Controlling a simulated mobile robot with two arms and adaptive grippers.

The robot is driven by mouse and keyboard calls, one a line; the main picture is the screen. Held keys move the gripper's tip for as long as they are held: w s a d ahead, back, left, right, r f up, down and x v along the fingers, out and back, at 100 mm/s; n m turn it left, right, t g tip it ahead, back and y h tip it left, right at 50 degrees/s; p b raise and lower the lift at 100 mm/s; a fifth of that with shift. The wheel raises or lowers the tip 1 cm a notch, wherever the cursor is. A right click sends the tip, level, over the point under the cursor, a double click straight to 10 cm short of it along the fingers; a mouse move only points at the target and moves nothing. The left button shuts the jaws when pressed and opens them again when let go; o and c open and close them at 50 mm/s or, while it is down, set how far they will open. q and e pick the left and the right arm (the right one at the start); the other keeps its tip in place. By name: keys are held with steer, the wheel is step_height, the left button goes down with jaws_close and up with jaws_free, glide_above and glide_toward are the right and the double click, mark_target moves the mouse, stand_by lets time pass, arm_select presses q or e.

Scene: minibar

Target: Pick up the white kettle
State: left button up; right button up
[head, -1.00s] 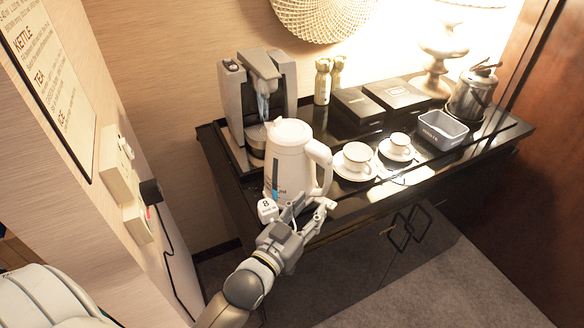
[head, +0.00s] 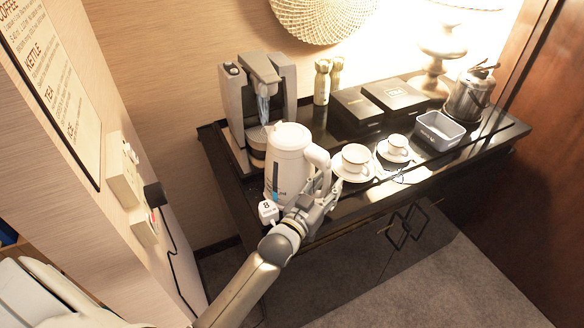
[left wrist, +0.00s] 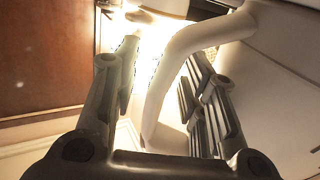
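The white kettle (head: 286,160) stands upright near the left end of the black minibar counter, with its handle facing right. My left gripper (head: 318,192) is at the lower part of the kettle's handle. In the left wrist view the handle (left wrist: 180,65) runs between the two fingers of the left gripper (left wrist: 160,90), with a visible gap on the left finger's side. The fingers are apart and not closed on the handle; whether the right finger touches it I cannot tell. The gripper hides the handle's lower end in the head view. My right gripper is not in view.
A coffee machine (head: 258,95) stands behind the kettle. White cups on saucers (head: 354,160) are close to its right. Black boxes (head: 358,108), a grey bin (head: 440,130) and a metal ice bucket (head: 469,96) are farther right. A wall with sockets (head: 124,170) is at left.

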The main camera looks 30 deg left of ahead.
arm_select(q)
jaws_close()
stand_by(0.3)
stand_by(0.3)
steer(key=shift+w+r, duration=0.2)
steer(key=shift+r, duration=0.15)
